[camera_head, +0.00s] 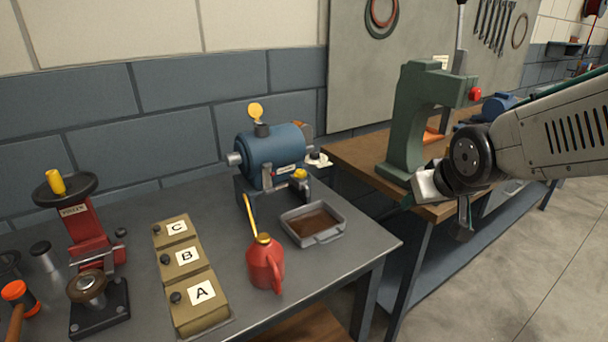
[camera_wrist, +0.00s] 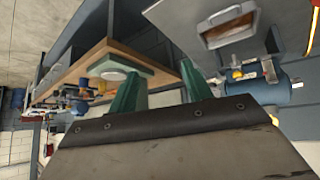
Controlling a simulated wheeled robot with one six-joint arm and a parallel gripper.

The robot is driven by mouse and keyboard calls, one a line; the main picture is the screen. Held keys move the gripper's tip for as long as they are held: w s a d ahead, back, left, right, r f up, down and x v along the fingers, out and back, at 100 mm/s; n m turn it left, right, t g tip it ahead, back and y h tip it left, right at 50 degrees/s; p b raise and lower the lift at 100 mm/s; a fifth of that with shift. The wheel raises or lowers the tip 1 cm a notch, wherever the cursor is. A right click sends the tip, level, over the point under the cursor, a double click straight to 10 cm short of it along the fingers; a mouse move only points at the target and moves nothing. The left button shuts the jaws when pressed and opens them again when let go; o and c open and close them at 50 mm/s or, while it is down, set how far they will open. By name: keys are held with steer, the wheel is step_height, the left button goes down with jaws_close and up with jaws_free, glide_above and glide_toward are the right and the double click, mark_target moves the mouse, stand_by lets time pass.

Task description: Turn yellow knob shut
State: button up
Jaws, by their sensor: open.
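The blue split-casing machine (camera_head: 272,158) stands at the back of the grey bench; it also shows in the wrist view (camera_wrist: 262,92). A small yellow knob (camera_head: 299,174) sits low on its right front, and appears as a small yellow patch in the wrist view (camera_wrist: 237,74). A round yellow piece (camera_head: 256,110) stands on top of the machine. My gripper (camera_head: 433,206) is right of the machine, past the grey bench's edge and in front of the wooden bench. Its green fingers are apart and empty in the wrist view (camera_wrist: 160,88).
A metal tray (camera_head: 341,222) of brown liquid sits below the knob. A red oil can (camera_head: 266,264) stands left of it. A green press (camera_head: 409,130) rises behind my gripper. Boxes A, B, C (camera_head: 187,272) and a red handwheel device (camera_head: 84,232) stand left.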

steer(key=w+a+f+n+t+y, duration=0.2)
steer(key=w+a+f+t+y, duration=0.15)
steer(key=w+a, duration=0.7)
steer(key=n+t+y, duration=0.3)
steer(key=t+y, duration=0.1)
steer(key=y, duration=0.2)
glide_toward(303, 177)
steer(key=x, duration=1.1)
steer(key=shift+w, duration=0.15)
steer(key=c, duration=1)
